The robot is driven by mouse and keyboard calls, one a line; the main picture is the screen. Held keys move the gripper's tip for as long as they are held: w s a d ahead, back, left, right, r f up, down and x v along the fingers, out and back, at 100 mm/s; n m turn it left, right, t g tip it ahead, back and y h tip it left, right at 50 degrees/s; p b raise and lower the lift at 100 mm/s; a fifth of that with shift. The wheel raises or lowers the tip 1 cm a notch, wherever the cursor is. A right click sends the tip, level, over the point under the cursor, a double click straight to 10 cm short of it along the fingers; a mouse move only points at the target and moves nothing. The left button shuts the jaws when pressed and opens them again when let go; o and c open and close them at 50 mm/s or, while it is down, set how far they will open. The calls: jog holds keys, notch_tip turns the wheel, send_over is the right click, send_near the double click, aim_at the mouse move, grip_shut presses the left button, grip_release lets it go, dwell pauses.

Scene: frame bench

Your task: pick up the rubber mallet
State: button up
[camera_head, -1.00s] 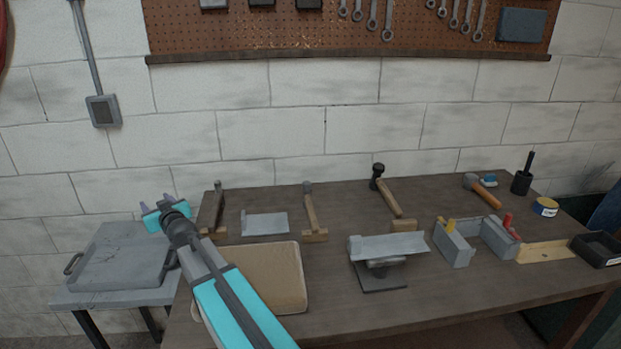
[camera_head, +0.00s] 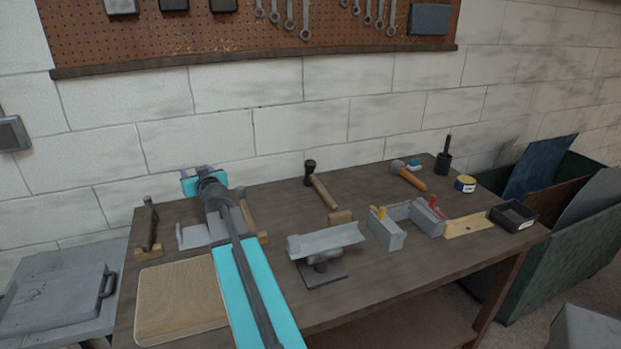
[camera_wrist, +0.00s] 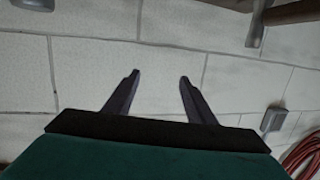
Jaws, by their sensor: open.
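A short tool with a rounded grey head and orange handle (camera_head: 410,178) lies at the back right of the bench. A black-headed hammer with a wooden handle (camera_head: 322,187) leans on a wooden block near the back middle. I cannot tell for certain which is the rubber mallet; the black-headed one looks likelier. My gripper (camera_head: 197,171) is above the back left of the bench, well left of both. In the wrist view my gripper (camera_wrist: 160,77) is open and empty, with only white wall between and beyond its fingers.
A bent sheet on a stand (camera_head: 325,240), grey blocks with clamps (camera_head: 387,235) and a black tray (camera_head: 513,216) occupy the right half. A tan board (camera_head: 180,300) lies front left. Another upright tool (camera_head: 149,225) stands at the left. A pegboard (camera_head: 250,35) hangs above.

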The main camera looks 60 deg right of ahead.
jog(key=s+d+r+m+h, duration=0.1)
jog(key=s+d+r, duration=0.1)
jog(key=s+d, duration=0.5)
jog(key=m+g+h+b, duration=0.2)
jog(key=m+g+b, duration=0.2)
jog(key=g, duration=0.1)
send_near(312, 170)
jog(key=shift+v, duration=1.05)
jog(key=shift+w+a, duration=0.1)
jog(key=shift+w, duration=0.05)
jog(key=shift+p+x, duration=0.95)
jog(key=shift+x, duration=2.75)
jog(key=shift+w+d+f, duration=0.3)
jog(key=shift+w+d, duration=0.05)
jog(key=shift+d, duration=0.05)
